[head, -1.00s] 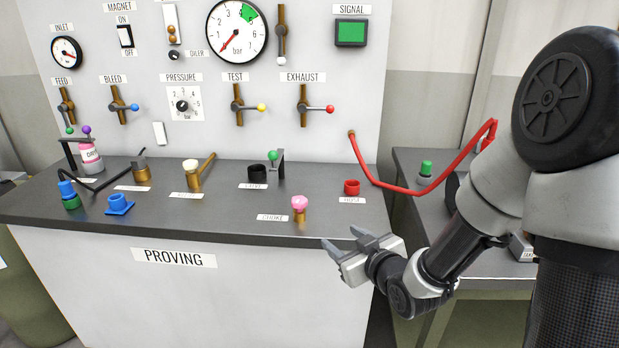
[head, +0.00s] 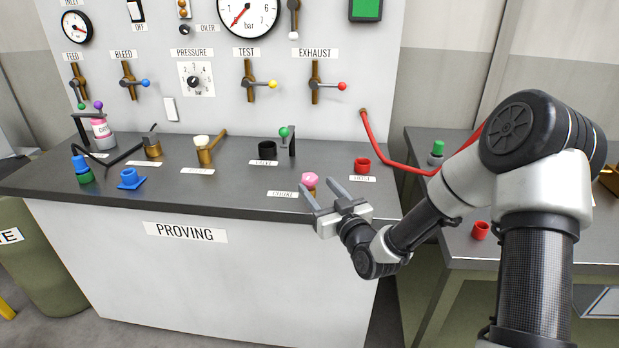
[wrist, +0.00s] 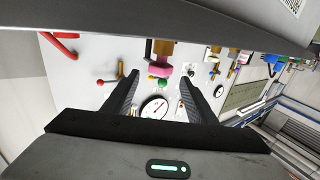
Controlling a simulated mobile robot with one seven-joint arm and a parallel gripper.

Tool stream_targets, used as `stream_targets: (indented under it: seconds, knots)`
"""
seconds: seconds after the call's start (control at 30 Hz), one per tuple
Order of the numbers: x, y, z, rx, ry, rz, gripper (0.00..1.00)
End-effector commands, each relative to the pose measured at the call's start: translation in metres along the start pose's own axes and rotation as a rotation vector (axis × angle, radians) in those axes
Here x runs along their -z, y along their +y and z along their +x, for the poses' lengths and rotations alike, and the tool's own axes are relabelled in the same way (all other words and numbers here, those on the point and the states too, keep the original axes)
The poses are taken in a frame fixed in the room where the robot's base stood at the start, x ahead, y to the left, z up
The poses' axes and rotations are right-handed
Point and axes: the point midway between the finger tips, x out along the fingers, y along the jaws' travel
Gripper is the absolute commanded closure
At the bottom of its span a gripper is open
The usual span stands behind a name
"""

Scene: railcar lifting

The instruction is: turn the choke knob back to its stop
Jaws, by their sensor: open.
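The choke knob is a pink knob (head: 310,179) on a brass stem, by the CHOKE label (head: 284,194) near the front right edge of the proving bench. My gripper (head: 322,190) is open, its two fingers pointing toward the bench just in front of the knob. In the head view the fingers and the knob overlap, and the lower stem is partly hidden. In the wrist view the pink knob (wrist: 158,68) shows beyond the fingertips and between them, with its brass stem above it. The fingers appear apart from the knob; I see no contact.
A red cup (head: 362,165) stands right of the knob, and a black cup (head: 267,149) and a green-balled lever (head: 285,133) stand behind it. A red hose (head: 385,158) hangs at the right.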

Motion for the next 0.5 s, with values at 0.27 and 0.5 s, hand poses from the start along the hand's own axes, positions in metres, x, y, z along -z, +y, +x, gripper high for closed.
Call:
stream_targets:
  seconds: [0.27, 0.5]
  knots:
    - [0.000, 0.000, 0.049, 0.000, 0.001, 0.000, 0.48]
    - [0.000, 0.000, 0.063, -0.001, 0.000, 0.000, 0.48]
